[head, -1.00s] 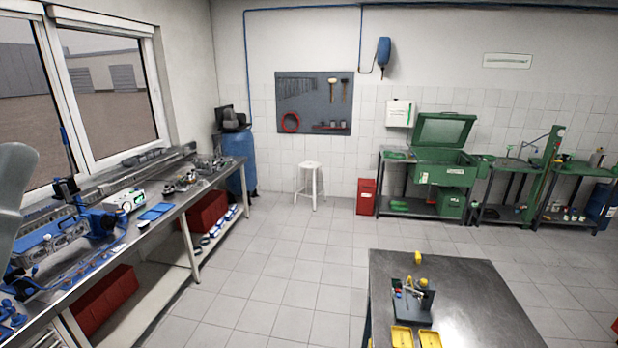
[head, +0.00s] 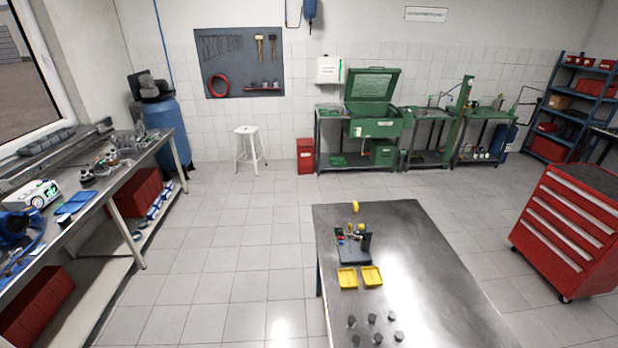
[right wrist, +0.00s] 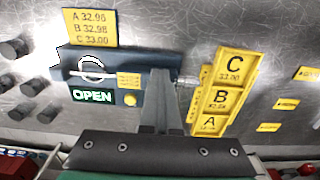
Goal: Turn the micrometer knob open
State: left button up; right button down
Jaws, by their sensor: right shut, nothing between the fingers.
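In the right wrist view a dark blue-grey panel (right wrist: 72,62) lies on a scratched metal surface. It bears a lit green OPEN sign (right wrist: 93,96), a white ring-shaped mark (right wrist: 91,69) and a small yellow round part (right wrist: 130,100). I cannot tell for sure which part is the micrometer knob. My right gripper (right wrist: 161,76) is shut and empty, in front of the panel's right end, hiding part of it. Contact cannot be judged. In the head view a small dark stand (head: 356,256) with coloured parts sits on the metal table. My left gripper is not in view.
In the right wrist view, a yellow number card (right wrist: 90,27) is above the panel, a yellow C-B-A holder (right wrist: 222,72) at right, dark cylinders (right wrist: 14,48) at left. In the head view, yellow trays (head: 348,279) front the stand; the table's (head: 425,250) right side is clear.

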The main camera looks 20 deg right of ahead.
jog(key=shift+s+a+p, duration=0.2)
jog(key=shift+s+p, duration=0.25)
jog(key=shift+s, duration=0.3)
jog(key=shift+s+d, duration=0.1)
jog(key=shift+d, duration=0.1)
dwell(0.3)
